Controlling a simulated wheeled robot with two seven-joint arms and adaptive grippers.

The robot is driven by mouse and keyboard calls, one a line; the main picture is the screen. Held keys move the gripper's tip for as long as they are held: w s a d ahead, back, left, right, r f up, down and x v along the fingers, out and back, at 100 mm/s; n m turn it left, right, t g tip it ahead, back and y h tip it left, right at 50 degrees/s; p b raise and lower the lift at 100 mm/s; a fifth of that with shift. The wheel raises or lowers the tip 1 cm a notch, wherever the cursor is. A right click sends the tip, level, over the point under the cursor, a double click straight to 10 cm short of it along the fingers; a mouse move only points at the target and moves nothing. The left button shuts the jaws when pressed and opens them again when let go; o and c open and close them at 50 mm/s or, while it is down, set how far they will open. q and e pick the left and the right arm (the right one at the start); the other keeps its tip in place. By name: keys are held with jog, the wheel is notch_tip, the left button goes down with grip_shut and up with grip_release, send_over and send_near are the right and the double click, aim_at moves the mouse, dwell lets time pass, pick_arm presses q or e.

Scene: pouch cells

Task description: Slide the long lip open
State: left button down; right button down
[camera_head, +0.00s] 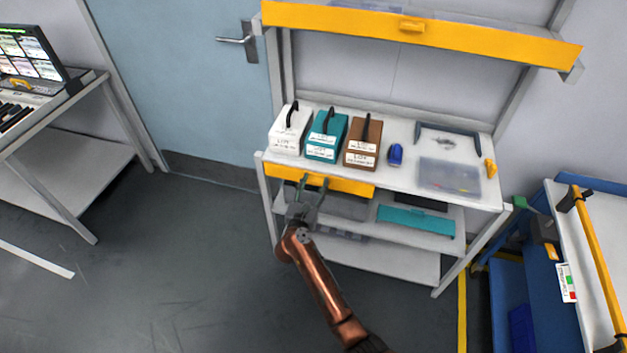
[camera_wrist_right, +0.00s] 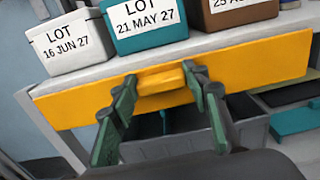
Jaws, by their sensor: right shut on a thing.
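A yellow drawer front (camera_head: 352,186) runs under the left part of the workbench top's front edge. In the right wrist view the yellow front (camera_wrist_right: 260,66) crosses the picture and carries a small yellow block handle (camera_wrist_right: 162,88). It sits close under the bench edge, and I see no clear gap behind it. My right gripper (camera_head: 314,181) reaches the front from below. Its green-padded fingers, also in the wrist view (camera_wrist_right: 161,80), lie on either side of the handle and are shut on it. A longer yellow lip (camera_head: 480,41) with its own handle fronts the upper shelf. My left gripper is out of view.
White (camera_head: 289,131), teal (camera_head: 325,137) and brown (camera_head: 361,145) lot boxes stand on the bench above the drawer. A blue item (camera_head: 395,155) and a clear tray (camera_head: 448,178) lie to their right. Open floor (camera_head: 190,270) lies in front.

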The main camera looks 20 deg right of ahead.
jog(key=shift+r, duration=0.1)
jog(key=c, duration=1.1)
grip_release()
notch_tip(320, 180, up, 10)
